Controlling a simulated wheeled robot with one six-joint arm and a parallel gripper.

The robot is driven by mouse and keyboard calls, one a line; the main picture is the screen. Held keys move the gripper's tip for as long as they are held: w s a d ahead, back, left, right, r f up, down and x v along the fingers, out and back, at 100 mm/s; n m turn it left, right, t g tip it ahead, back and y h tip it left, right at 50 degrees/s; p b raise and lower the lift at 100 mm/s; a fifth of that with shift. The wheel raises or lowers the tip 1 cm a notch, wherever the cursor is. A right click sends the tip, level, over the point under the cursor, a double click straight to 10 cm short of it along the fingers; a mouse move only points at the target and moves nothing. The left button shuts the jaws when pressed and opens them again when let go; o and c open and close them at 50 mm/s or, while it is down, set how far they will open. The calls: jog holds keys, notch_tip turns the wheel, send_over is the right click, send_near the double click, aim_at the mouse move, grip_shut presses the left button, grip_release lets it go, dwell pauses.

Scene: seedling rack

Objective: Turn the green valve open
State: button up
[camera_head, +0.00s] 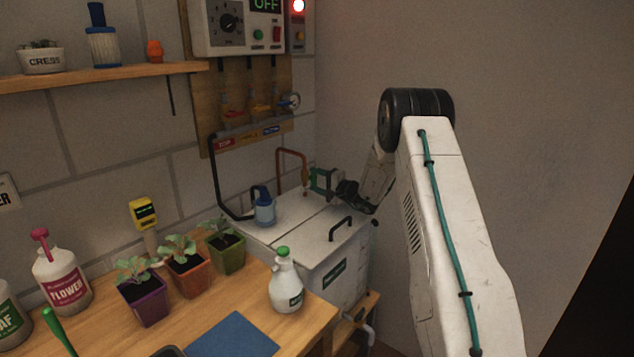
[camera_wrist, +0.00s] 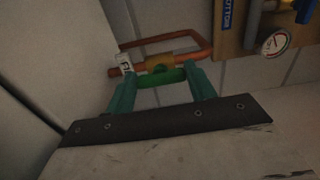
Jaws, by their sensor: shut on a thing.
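The green valve handle (camera_wrist: 168,77) sits on a brass body on a copper pipe (camera_wrist: 190,37). In the wrist view it lies between the two teal fingers of my gripper (camera_wrist: 162,78), which is shut on it. A white tag (camera_wrist: 125,63) hangs at the left of the valve, its lettering not fully readable. In the head view my gripper (camera_head: 321,181) is at the copper pipe (camera_head: 291,152), above the back right of the grey tank; the handle is hard to tell from the fingers there.
The grey tank (camera_head: 305,238) has a black lid handle and a blue container (camera_head: 264,208) on top. A control box (camera_head: 238,25) reads OFF, beside a lit red lamp (camera_head: 298,7). Potted seedlings and a white spray bottle (camera_head: 286,285) stand on the wooden bench. A gauge (camera_wrist: 275,43) is at upper right.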

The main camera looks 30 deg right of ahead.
jog(key=shift+f, duration=0.1)
jog(key=o, duration=1)
jog(key=shift+s, duration=0.1)
jog(key=v, duration=0.7)
jog(key=shift+s+d, duration=0.1)
jog(key=shift+s, duration=0.2)
